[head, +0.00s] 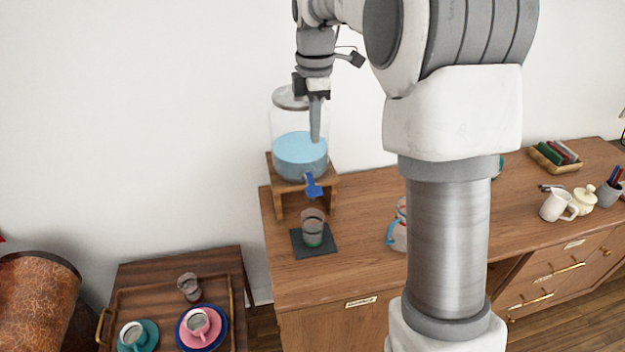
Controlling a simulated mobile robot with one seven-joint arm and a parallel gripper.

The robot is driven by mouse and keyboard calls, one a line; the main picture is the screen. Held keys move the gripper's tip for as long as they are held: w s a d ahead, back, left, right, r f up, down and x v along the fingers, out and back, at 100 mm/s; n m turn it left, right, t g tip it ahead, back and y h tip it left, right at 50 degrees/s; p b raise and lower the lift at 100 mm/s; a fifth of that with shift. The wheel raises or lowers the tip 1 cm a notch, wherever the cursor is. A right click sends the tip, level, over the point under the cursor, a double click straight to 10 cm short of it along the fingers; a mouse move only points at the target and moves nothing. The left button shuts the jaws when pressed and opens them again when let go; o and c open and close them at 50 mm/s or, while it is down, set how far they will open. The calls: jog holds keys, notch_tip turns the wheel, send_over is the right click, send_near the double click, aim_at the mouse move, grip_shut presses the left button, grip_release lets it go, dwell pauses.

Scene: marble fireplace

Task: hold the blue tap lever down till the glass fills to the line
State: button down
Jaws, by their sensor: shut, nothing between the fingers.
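A clear glass dispenser (287,119) with blue liquid in its lower half stands on a wooden stand (276,200) on the cabinet. Its blue tap lever (313,186) is at the front, low on the jar. A glass (312,225) stands upright on a dark square mat (329,246), below and in front of the tap. Its fill level and its line are too small to tell clearly. My gripper (316,138) points down in front of the jar, fingers shut and empty, above the lever and apart from it.
A jug-like vessel (396,236) is partly hidden behind my arm. A white pitcher (555,207), a lidded jar (583,199) and a wooden box (556,157) stand at the right. A tray (150,293) with cups and a small glass (188,286) is lower left.

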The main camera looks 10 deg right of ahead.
aim_at(314, 191)
notch_tip(314, 191, down, 14)
dwell(0.6)
jog(key=f+b, duration=0.1)
jog(key=b, duration=0.2)
jog(key=shift+s+f+t, duration=0.15)
jog(key=shift+f+t, duration=0.2)
jog(key=shift+t, duration=0.05)
jog(key=shift+r+p, duration=0.25)
jog(key=shift+p, duration=0.05)
dwell(4.7)
jog(key=shift+r+p, duration=0.65)
jog(key=shift+r, duration=0.3)
